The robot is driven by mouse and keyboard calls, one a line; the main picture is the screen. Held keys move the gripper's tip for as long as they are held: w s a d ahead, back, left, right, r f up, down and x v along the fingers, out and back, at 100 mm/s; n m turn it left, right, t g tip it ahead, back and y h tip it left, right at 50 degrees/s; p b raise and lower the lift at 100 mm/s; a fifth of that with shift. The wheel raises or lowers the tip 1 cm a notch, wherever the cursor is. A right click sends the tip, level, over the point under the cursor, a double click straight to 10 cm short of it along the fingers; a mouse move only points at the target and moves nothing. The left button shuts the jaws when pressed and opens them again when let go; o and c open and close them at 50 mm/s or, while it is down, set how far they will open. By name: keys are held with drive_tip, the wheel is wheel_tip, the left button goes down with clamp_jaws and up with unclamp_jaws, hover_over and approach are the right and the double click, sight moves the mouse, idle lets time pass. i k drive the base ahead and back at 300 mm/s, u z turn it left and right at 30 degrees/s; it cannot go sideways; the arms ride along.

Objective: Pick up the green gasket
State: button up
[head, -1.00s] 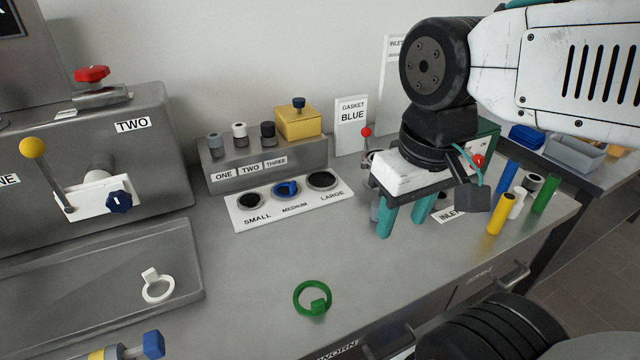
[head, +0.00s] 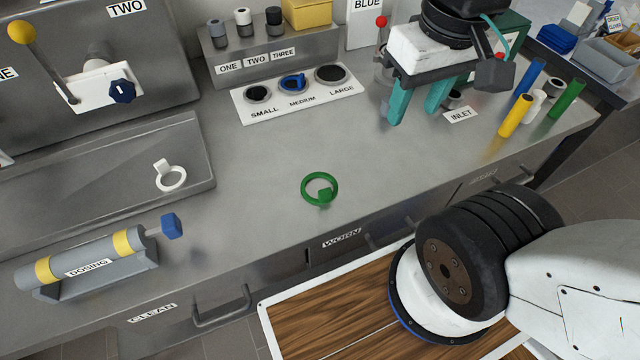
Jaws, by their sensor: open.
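The green gasket (head: 306,195) is a ring with a small block tab on its front right side. My gripper (head: 417,105) hangs above the back right of the bench, with two teal fingers pointing down. The fingers are apart with nothing between them. My gripper is up and to the right of the green gasket, well apart from it.
A white gasket (head: 171,179) lies in the shallow tray at left. A dosing cylinder (head: 84,268) lies front left. A SMALL, MEDIUM, LARGE board (head: 299,94) lies behind the green gasket. Coloured cylinders (head: 515,116) stand at right. Bench around the green gasket is clear.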

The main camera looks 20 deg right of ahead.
sight(325, 195)
drive_tip(key=k, duration=0.5)
drive_tip(key=z, duration=2.9)
drive_tip(key=k, duration=1.8)
drive_tip(key=u, duration=2.25)
